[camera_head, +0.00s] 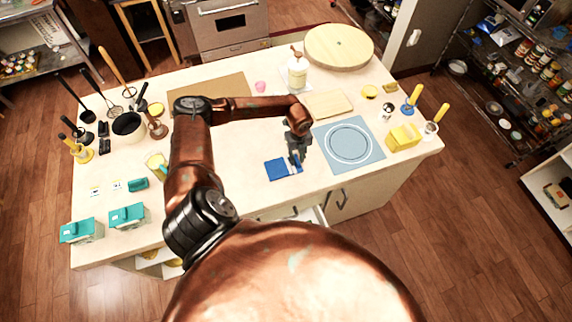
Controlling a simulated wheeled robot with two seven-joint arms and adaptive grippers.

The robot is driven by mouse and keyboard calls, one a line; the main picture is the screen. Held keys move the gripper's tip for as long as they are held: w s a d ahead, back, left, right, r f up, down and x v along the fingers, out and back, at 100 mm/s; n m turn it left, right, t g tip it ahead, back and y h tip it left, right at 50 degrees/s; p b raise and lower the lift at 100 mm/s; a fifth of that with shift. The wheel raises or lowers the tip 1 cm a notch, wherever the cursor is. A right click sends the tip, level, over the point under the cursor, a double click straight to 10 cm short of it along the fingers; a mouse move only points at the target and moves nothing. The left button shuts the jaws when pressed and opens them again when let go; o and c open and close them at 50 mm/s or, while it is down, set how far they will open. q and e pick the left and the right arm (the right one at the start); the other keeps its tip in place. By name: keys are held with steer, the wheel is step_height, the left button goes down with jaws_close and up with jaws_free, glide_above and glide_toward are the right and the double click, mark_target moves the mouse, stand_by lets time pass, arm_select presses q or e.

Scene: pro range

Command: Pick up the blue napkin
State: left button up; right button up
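The blue napkin (281,169) lies on the light counter near its front edge, left of the blue-grey mat. My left gripper (295,160) points down at the napkin's right end and overlaps it in the picture. The fingertips are small and dark. I cannot tell whether they touch the napkin or how far apart they are. The napkin looks flat on the counter. My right gripper is not in view.
A blue-grey mat (364,158) with a round plate outline lies right of the napkin. A yellow box (404,137), a cutting board (328,104) and a bottle (297,75) stand around. Teal boxes (127,216) sit front left.

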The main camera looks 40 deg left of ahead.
arm_select(q)
steer(key=shift+c, duration=0.4)
jaws_close()
